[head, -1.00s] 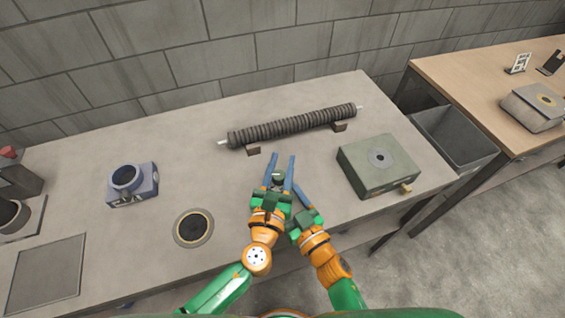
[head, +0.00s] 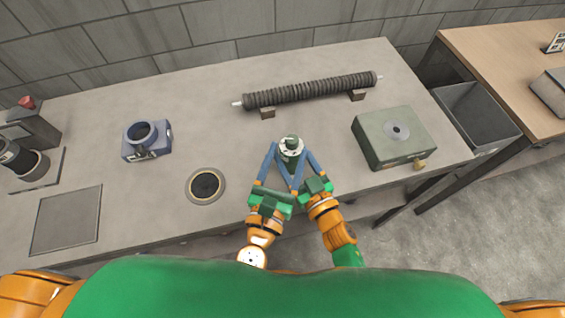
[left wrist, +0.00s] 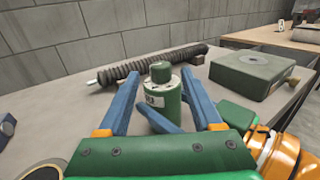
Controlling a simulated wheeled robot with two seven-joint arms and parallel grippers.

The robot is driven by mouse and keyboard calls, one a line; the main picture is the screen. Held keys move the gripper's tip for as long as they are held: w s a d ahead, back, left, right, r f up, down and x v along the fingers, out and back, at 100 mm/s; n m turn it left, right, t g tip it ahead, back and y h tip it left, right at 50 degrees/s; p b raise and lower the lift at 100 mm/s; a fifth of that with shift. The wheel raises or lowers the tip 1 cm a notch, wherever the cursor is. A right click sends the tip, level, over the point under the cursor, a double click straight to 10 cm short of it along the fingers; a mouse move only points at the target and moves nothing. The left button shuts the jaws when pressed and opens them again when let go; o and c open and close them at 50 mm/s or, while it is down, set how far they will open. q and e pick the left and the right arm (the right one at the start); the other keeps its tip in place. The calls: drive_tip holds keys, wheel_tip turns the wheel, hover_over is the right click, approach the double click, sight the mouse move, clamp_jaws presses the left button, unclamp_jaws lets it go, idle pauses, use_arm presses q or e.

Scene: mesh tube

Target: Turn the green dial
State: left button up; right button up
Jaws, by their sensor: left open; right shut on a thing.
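The green dial (head: 291,141) is a small round knob on top of a green cylinder (left wrist: 161,108) with a pale top plate and a white label. The cylinder stands upright on the grey bench. My left gripper (head: 286,152) is open, its blue fingers on both sides of the cylinder. In the left wrist view the dial (left wrist: 160,71) stands between and beyond these fingers, apart from them. My right gripper (head: 300,162) is shut on the cylinder from the right, one finger crossing low in front of it. Its exact contact is partly hidden.
A ribbed tube (head: 315,91) lies on two blocks behind. A green-grey box (head: 395,135) stands to the right, a blue device (head: 146,139) to the left. A round dark port (head: 205,186) lies front left. A grey bin (head: 478,118) is beyond the bench's right edge.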

use_arm(q)
drive_tip(key=v, duration=0.4)
drive_tip(key=shift+s, duration=0.2)
